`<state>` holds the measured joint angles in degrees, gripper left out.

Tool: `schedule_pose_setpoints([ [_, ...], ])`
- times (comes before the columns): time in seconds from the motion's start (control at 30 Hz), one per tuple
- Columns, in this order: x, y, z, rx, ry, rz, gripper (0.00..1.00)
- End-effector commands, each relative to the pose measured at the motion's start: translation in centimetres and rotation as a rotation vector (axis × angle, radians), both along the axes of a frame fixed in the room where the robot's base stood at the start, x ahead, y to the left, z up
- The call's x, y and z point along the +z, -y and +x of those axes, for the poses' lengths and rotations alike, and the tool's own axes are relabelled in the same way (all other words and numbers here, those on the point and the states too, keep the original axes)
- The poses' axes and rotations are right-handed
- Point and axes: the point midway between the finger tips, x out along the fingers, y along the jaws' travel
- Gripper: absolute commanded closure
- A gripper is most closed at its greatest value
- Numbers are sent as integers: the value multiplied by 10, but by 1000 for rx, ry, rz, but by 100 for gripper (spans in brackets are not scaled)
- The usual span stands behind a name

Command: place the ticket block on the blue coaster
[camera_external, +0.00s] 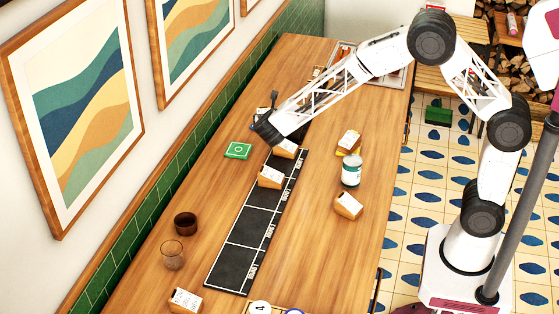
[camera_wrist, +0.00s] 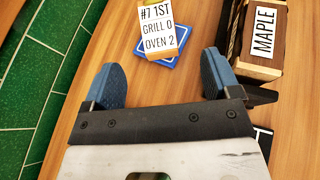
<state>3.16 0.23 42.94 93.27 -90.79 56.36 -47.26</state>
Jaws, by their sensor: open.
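The ticket block (camera_wrist: 158,28), with a white label reading "#7 1ST GRILL 0 OVEN 2", appears on the blue coaster (camera_wrist: 170,57) in the wrist view. It covers much of the coaster; contact underneath cannot be seen. My gripper (camera_wrist: 163,78) is open, with its blue fingertips spread apart and nothing between them. The block and coaster lie just beyond the fingertips. In the external view my gripper (camera_external: 264,129) is over the table's wall side.
A green coaster (camera_external: 238,150) lies near the wall. A black sectioned mat (camera_external: 243,230) bears other ticket blocks (camera_external: 270,177). A can (camera_external: 351,171), a brown cup (camera_external: 186,224) and a glass (camera_external: 172,255) stand around it. A MAPLE-labelled wooden item (camera_wrist: 264,30) is right of the gripper.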

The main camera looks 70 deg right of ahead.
Motion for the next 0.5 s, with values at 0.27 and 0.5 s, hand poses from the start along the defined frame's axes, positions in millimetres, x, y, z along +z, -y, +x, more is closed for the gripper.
schedule_pose_setpoints([
  [0.27,40,-8,-43,-126,113,125,17],
  [0.5,88,-26,-121,-345,291,333,17],
])
